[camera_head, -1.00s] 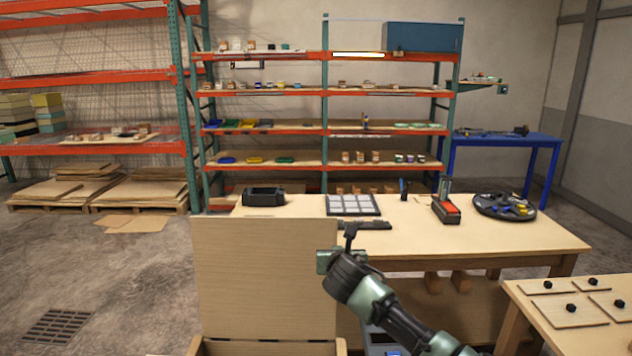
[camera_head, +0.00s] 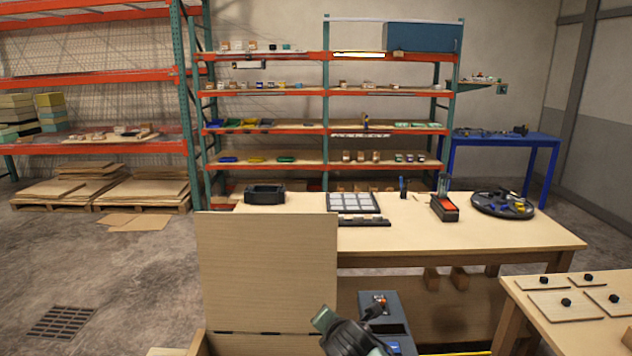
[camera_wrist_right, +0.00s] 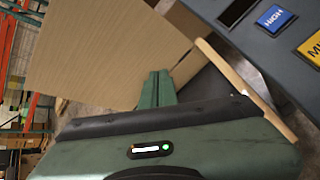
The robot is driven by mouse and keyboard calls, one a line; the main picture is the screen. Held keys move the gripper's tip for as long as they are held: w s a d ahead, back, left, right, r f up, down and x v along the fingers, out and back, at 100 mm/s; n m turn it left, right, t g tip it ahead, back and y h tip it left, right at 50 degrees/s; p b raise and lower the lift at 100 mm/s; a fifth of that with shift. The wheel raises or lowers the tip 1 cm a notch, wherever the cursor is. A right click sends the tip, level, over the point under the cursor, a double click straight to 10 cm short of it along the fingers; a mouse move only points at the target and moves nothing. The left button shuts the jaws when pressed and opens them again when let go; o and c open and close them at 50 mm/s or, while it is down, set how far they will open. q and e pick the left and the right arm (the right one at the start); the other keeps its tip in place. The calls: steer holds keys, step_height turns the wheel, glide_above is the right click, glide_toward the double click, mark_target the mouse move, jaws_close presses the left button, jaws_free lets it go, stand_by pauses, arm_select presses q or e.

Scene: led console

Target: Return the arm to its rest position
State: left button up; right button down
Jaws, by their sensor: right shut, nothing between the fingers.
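My right gripper (camera_head: 326,318) is low in the head view, left of the dark grey console (camera_head: 398,322). In the right wrist view its green fingers (camera_wrist_right: 157,88) are together with nothing between them. The console also shows at the upper right of that view (camera_wrist_right: 240,45), with a blue button marked HIGH (camera_wrist_right: 275,19) and part of a yellow button (camera_wrist_right: 312,45). My right arm runs out of the bottom of the head view, so most of it is hidden. My left gripper is not in view.
An upright wooden panel (camera_head: 265,268) stands just left of the gripper. Behind is a wooden table (camera_head: 470,235) with a black bin (camera_head: 264,194), a tray of pale squares (camera_head: 352,203) and a round black tray (camera_head: 503,204). Another table (camera_head: 575,335) is at the right.

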steer(key=s+d+f+m+g, duration=0.3)
steer(key=s+f+m, duration=0.5)
steer(key=s, duration=0.5)
steer(key=s+d+f+m+g, duration=0.1)
steer(key=s+d+m+g, duration=0.1)
steer(key=s+d+m, duration=0.6)
steer(key=s+d+f+m+g+h, duration=0.1)
steer(key=s+m, duration=0.3)
steer(key=s, duration=0.8)
steer(key=s+d+f+m+g, duration=0.1)
steer(key=s+d+m+g, duration=0.1)
steer(key=s+d+m, duration=0.6)
steer(key=s+a+f+n+b, duration=0.1)
steer(key=s+a+f+b, duration=0.1)
steer(key=f, duration=1.3)
steer(key=s+a+f+n+b, duration=0.1)
steer(key=s+f+b, duration=0.1)
steer(key=f, duration=1.4)
steer(key=s+d+f+g+b, duration=0.2)
steer(key=s+f+b, duration=0.1)
steer(key=s+f, duration=1.3)
step_height(320, 180, down, 3)
steer(key=shift+s+d+r, duration=0.1)
steer(key=shift+s+d, duration=0.1)
steer(key=shift+d, duration=0.2)
steer(key=shift+w, duration=0.1)
